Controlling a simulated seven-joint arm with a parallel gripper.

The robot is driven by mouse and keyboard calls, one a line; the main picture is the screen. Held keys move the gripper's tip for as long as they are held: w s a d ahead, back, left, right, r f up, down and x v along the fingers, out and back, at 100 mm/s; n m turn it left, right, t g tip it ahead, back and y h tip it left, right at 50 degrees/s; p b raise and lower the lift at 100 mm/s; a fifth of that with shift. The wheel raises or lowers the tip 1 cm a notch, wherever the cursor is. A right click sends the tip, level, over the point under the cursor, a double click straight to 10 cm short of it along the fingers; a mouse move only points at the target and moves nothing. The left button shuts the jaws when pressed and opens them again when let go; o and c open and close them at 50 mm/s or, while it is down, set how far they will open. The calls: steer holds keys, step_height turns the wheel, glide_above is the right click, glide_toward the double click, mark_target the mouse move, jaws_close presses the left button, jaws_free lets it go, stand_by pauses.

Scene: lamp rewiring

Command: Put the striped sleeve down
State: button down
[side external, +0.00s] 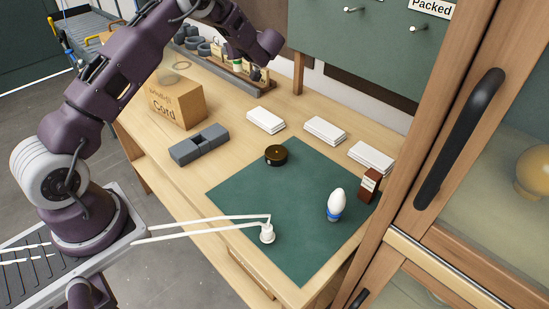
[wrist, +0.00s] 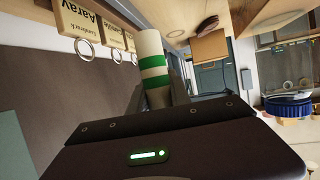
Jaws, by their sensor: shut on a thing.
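The striped sleeve (wrist: 153,62), a white tube with green bands, stands out beyond my gripper (wrist: 165,96) in the wrist view. My gripper is shut on its lower part, and the dark gripper body hides that end. In the side external view my gripper (side external: 250,72) is at the back of the table, by a wooden rack (side external: 222,66). Small green and white parts show there, but I cannot tell which belongs to the sleeve.
A green mat (side external: 240,185) holds a dark round tin (side external: 276,155), a white bulb (side external: 337,203) with a blue base, and a white corded fitting (side external: 267,233). A Cord box (side external: 177,104), grey block (side external: 199,144) and white stacks (side external: 325,130) stand behind. Wooden name tags (wrist: 77,20) hang nearby.

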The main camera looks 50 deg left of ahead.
steer(key=w+d+r+m+t+h, duration=0.5)
steer(key=w+d+r+m+t, duration=0.1)
steer(key=w+d+m+t, duration=0.3)
steer(key=d+f+m+t+h, duration=0.2)
steer(key=d+m+h, duration=0.55)
steer(key=d, duration=0.95)
steer(key=s+d+f+m+g+h, duration=0.25)
steer(key=s+d+m+h, duration=0.25)
steer(key=s+d+h, duration=0.5)
steer(key=s+d+f+m+g+h, duration=0.2)
steer(key=s+d+m+g, duration=0.15)
steer(key=s, duration=0.45)
steer(key=s+d+f+m+g+h, duration=0.15)
steer(key=s+d+m, duration=0.3)
steer(key=s, duration=0.45)
steer(key=shift+g, duration=0.35)
steer(key=f, duration=0.9)
steer(key=shift+s+d+f, duration=0.35)
steer(key=shift+d, duration=0.05)
steer(key=shift+f, duration=0.15)
steer(key=c, duration=1.2)
jaws_free()
